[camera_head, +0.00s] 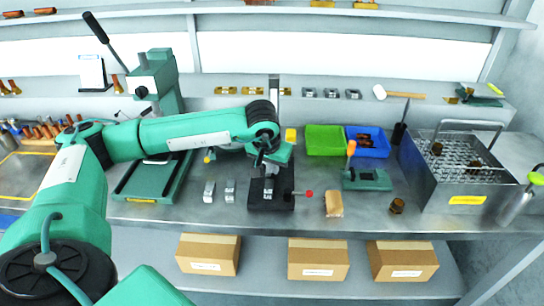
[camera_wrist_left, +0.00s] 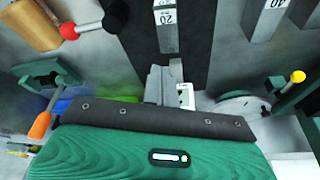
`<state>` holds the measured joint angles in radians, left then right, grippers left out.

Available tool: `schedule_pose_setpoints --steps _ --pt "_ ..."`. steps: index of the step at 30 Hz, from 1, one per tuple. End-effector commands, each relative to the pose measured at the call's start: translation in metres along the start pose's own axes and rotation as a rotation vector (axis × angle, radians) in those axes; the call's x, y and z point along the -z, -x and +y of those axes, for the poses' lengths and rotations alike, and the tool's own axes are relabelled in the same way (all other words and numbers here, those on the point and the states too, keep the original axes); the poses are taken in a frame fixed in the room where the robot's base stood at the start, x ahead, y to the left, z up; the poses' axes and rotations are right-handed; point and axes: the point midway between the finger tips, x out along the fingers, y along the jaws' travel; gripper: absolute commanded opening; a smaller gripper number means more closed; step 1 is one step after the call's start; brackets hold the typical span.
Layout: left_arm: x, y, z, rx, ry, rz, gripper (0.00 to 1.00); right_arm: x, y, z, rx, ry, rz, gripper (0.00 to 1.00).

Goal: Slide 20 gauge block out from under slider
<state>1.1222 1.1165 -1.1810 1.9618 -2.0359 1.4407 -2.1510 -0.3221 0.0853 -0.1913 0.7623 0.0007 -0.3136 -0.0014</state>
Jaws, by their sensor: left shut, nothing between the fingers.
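The 20 gauge block (camera_head: 268,186) is a small grey metal block on the black base (camera_head: 259,203) of the fixture. In the left wrist view, the block (camera_wrist_left: 167,28) shows its "20" mark at the top, on the dark base strip (camera_wrist_left: 145,30). My left gripper (camera_head: 261,163) is shut and empty, pointing down just behind the block in the head view and apart from it. The slider cannot be made out clearly; my arm and gripper cover the back of the fixture. My right gripper is out of view.
Two loose grey blocks (camera_head: 230,190) lie left of the base; one is marked 40 (camera_wrist_left: 265,15). A red knob (camera_head: 309,193) sticks out right, near a tan block (camera_head: 334,204). Green (camera_head: 324,140) and blue bins (camera_head: 368,142) stand behind. A wire basket (camera_head: 440,185) is far right.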

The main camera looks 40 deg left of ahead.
Motion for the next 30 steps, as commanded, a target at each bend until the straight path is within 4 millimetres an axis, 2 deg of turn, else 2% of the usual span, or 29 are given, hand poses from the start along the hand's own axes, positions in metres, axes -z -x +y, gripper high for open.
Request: schedule_pose_setpoints --steps 4,9,23,30 --pt "0.000 -0.021 0.000 0.001 0.001 -0.003 0.00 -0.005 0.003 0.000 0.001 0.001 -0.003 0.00" --pt "0.000 -0.034 0.000 -0.001 0.001 -0.001 0.00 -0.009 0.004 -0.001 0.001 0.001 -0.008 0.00" --pt "-0.003 -0.037 0.000 -0.001 0.001 0.000 0.00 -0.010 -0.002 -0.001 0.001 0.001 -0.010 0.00" --pt "-0.008 -0.034 0.000 -0.001 0.000 0.001 0.00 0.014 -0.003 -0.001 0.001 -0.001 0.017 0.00"
